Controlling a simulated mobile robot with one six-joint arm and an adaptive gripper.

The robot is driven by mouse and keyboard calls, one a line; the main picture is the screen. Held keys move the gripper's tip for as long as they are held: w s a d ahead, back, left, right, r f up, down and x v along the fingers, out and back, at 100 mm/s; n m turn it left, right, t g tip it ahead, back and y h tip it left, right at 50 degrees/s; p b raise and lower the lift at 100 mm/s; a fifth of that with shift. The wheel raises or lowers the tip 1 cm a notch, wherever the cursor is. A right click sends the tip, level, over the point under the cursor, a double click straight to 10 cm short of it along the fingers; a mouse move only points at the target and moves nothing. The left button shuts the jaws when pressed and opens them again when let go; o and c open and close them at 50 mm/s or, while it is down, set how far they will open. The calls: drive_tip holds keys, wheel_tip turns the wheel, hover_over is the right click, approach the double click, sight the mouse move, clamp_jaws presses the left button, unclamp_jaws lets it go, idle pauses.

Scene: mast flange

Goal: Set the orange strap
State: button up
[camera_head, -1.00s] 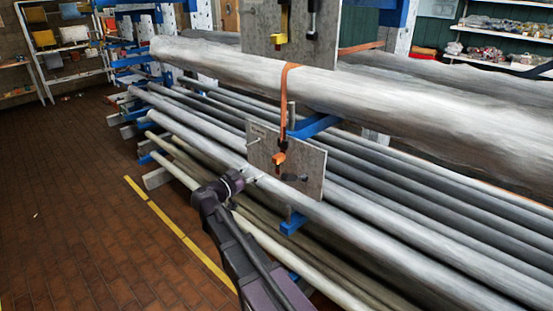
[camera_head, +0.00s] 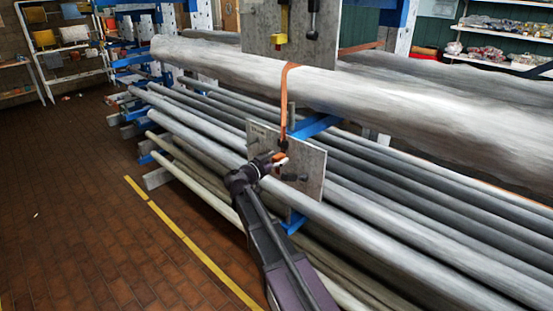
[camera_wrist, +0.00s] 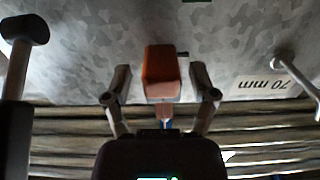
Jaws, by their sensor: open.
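The orange strap (camera_head: 284,100) runs over the big grey pole and hangs down its front to a grey metal plate (camera_head: 309,172). At its lower end is an orange block (camera_head: 280,158), which also shows in the wrist view (camera_wrist: 161,73). My gripper (camera_head: 275,160) is at this block, in front of the plate. In the wrist view my gripper (camera_wrist: 161,97) is open, with one finger on each side of the block and gaps visible between. A dark knob (camera_head: 297,178) sits on the plate to the right of the block, below it.
A second plate (camera_head: 290,40) above carries a yellow handle (camera_head: 281,35) and a black handle (camera_head: 313,20). Long pipes (camera_head: 400,215) fill the rack behind.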

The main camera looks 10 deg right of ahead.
sight(284, 167)
drive_tip(key=shift+c, duration=0.2)
clamp_jaws()
drive_tip(key=shift+d+f+b, duration=0.1)
drive_tip(key=shift+f+b, duration=2.7)
drive_tip(key=shift+f, duration=0.05)
drive_tip(key=shift+o, duration=0.2)
unclamp_jaws()
drive_tip(key=shift+r, duration=0.1)
